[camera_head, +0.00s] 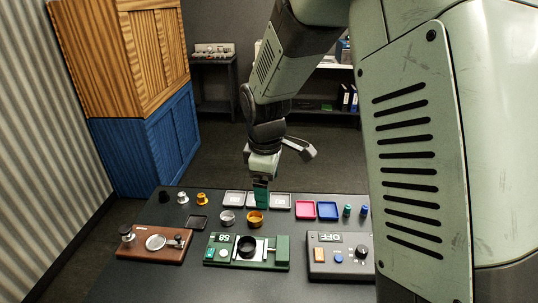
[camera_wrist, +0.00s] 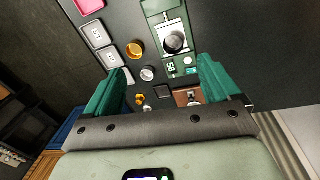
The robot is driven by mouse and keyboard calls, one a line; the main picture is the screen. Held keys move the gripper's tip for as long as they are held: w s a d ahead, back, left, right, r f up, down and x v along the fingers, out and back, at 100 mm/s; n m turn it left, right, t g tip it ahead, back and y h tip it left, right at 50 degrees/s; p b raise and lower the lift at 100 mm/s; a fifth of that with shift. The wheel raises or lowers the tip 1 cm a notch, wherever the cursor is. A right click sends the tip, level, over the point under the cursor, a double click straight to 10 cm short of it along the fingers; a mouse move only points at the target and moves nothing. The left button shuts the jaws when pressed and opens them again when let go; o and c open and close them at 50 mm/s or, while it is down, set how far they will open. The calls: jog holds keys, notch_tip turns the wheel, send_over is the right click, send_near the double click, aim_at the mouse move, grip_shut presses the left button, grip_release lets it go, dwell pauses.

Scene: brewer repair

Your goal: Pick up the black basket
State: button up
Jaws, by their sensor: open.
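A round black basket (camera_head: 246,247) sits on the green device (camera_head: 280,256) marked 58, near the front middle of the table. In the wrist view the basket (camera_wrist: 173,41) shows on the green device (camera_wrist: 152,8), beyond my fingertips. My gripper (camera_head: 261,198) is above the back part of the table, behind the basket and apart from it. In the wrist view the green fingers of my gripper (camera_wrist: 164,68) are spread wide with nothing held between them.
A gold cup (camera_head: 255,218) and a silver cup (camera_head: 227,217) stand behind the green device. A brown wooden board (camera_head: 150,256) lies left, a grey DFF box (camera_head: 338,270) right. Pink (camera_head: 305,209) and blue (camera_head: 328,210) trays lie at the back right. Several small items stand at the back left.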

jog(key=w+a+f+n+g, duration=0.1)
jog(key=a+f+n, duration=0.4)
jog(key=f, duration=0.7)
send_over(247, 249)
notch_tip(247, 249, down, 6)
jog(key=shift+s+f, duration=0.1)
jog(key=shift+s, duration=0.05)
jog(key=shift+w+f, duration=0.15)
jog(key=shift+f, duration=1.3)
jog(key=shift+w+f, duration=0.1)
jog(key=shift+f, duration=1.35)
jog(key=c, duration=1.2)
notch_tip(247, 249, up, 10)
jog(key=s+d+r+m, duration=0.2)
jog(key=d+r+m, duration=0.8)
jog(key=d+r, duration=0.1)
jog(key=s+d+r+m, duration=0.2)
jog(key=d+r+m, duration=0.8)
jog(key=r+m, duration=0.1)
jog(key=shift+d+r, duration=0.35)
jog(key=shift+r, duration=0.1)
